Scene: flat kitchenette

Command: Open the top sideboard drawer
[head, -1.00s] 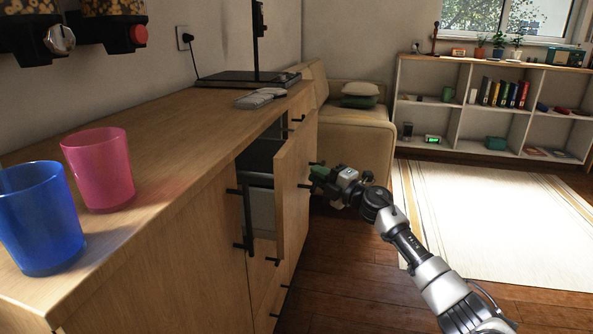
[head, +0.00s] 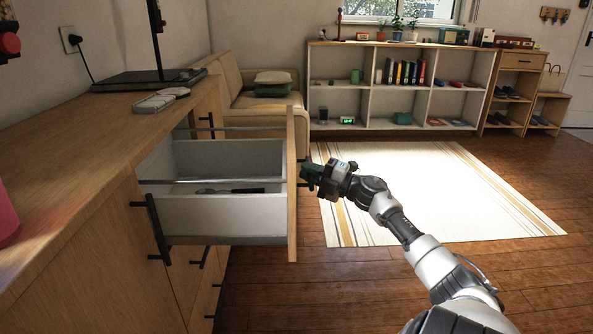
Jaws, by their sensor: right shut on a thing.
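The top sideboard drawer (head: 218,212) is pulled well out of the wooden sideboard (head: 100,245), with its white-grey inside showing. A dark, slim item (head: 232,190) lies inside it. The drawer's wooden front (head: 291,190) is seen nearly edge-on. My right gripper (head: 308,174) is at the outer face of this front, shut on the drawer handle, which is mostly hidden by the fingers. My left gripper is not in view.
A dark stand (head: 140,78) and grey flat items (head: 160,99) sit on the sideboard top. A pink cup (head: 6,218) shows at the left edge. A beige sofa (head: 240,85) stands behind the drawer. Floor and a striped rug (head: 420,190) lie open to the right.

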